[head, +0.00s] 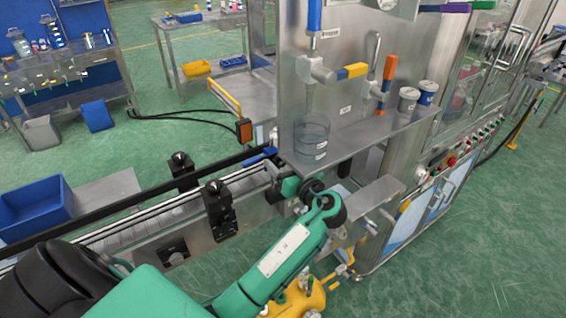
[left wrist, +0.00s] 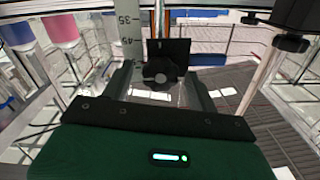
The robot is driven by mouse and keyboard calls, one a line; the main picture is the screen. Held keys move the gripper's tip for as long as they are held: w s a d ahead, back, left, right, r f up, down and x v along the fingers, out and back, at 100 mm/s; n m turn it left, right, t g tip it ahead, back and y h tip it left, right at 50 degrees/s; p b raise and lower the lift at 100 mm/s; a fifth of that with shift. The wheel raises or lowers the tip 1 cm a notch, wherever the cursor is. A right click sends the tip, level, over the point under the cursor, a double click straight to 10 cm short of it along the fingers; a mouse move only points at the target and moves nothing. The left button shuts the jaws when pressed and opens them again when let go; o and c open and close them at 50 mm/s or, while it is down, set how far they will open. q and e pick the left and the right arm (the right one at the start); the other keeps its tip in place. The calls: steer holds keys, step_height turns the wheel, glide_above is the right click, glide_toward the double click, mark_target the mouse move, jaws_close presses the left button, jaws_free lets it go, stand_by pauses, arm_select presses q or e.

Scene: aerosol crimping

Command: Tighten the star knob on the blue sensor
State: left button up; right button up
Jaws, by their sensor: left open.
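A small blue part (head: 260,156), which looks like the blue sensor, sits at the conveyor's right end, partly covered. My left gripper (head: 275,172) is at that end, its green body showing and its fingers mostly hidden. In the left wrist view, the open left gripper (left wrist: 160,78) has its two grey fingers on either side of a dark knob (left wrist: 160,82) in front of a black plate (left wrist: 168,54). Whether the fingers touch the knob cannot be told. The knob's star shape is not clear. My right gripper is not in view.
Black brackets with knobs (head: 216,205) stand along the conveyor (head: 140,218). An orange sensor (head: 244,130) is behind it. A steel machine shelf (head: 370,138) with a clear cylinder (head: 311,142) overhangs close to my left wrist. A yellow tank (head: 300,298) is below.

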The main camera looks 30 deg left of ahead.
arm_select(q)
steer(key=shift+c, duration=0.2)
steer(key=c, duration=0.9)
steer(key=shift+c, duration=0.2)
